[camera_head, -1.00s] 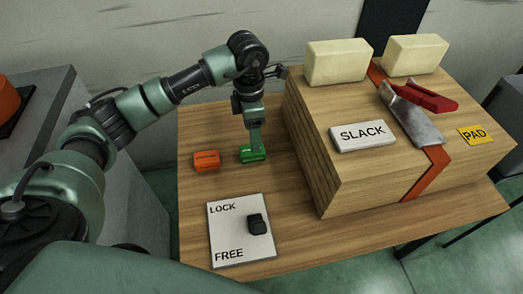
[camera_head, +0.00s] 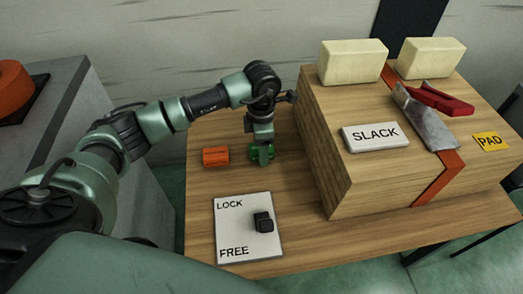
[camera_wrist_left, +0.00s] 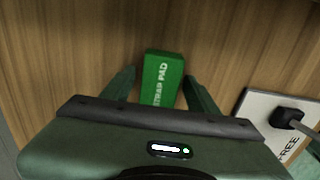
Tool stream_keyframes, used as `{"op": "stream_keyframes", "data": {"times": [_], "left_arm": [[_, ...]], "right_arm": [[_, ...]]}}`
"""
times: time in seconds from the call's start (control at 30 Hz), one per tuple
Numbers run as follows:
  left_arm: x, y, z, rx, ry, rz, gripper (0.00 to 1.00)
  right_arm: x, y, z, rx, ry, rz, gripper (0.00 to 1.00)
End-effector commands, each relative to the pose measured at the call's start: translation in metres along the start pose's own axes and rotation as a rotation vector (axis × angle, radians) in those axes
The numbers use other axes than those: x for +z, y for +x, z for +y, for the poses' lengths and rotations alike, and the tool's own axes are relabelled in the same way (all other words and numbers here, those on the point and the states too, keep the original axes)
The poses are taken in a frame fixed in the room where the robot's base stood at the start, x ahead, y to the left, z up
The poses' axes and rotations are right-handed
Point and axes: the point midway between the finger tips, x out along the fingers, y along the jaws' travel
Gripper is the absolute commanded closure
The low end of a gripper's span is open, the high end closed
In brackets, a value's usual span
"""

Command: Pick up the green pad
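The green pad (camera_head: 272,151) lies on the wooden table, right of an orange block, partly hidden behind my left gripper (camera_head: 263,158). In the left wrist view the green pad (camera_wrist_left: 162,78) shows white lettering reading "STRAP PAD". My left gripper (camera_wrist_left: 160,80) points down at it with its fingers apart, one on each side of the pad. A small gap shows between the pad and each finger, widest at the left one. My right gripper is not in view.
The orange block (camera_head: 216,156) lies left of the pad. A LOCK/FREE plate (camera_head: 235,232) with a black knob (camera_head: 263,222) is nearer. A large wooden box (camera_head: 335,165) with a SLACK sign (camera_head: 375,136), a red-handled buckle (camera_head: 440,100) and cream blocks (camera_head: 352,63) stands right.

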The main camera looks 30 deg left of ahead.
Motion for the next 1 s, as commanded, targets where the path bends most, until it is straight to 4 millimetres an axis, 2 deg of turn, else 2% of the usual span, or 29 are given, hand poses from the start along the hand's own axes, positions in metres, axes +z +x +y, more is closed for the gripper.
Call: {"op": "stream_keyframes", "data": {"times": [0.03, 0.17, 0.2, 0.47, 0.67, 0.87, 1.0], "left_arm": [[0.0, 0.0, 0.0, 0.0, 0.0, 0.0, 0.59], [0.0, 0.0, 0.0, 0.0, 0.0, 0.0, 0.95], [0.0, 0.0, 0.0, 0.0, 0.0, 0.0, 1.0], [0.0, -0.002, 0.0, 0.0, 0.0, -0.001, 1.0], [0.001, -0.017, 0.001, 0.001, 0.0, -0.003, 1.0], [0.001, -0.056, 0.001, 0.004, 0.0, -0.004, 1.0], [0.001, -0.096, 0.002, 0.006, 0.001, -0.004, 1.0]], "right_arm": [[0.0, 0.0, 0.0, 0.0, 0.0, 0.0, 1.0], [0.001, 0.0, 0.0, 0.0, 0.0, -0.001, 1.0], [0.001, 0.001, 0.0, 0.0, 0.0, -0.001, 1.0], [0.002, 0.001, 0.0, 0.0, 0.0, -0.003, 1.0], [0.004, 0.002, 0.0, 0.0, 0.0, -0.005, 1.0], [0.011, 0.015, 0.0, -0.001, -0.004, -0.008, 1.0], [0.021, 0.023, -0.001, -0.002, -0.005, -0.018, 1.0]]}}
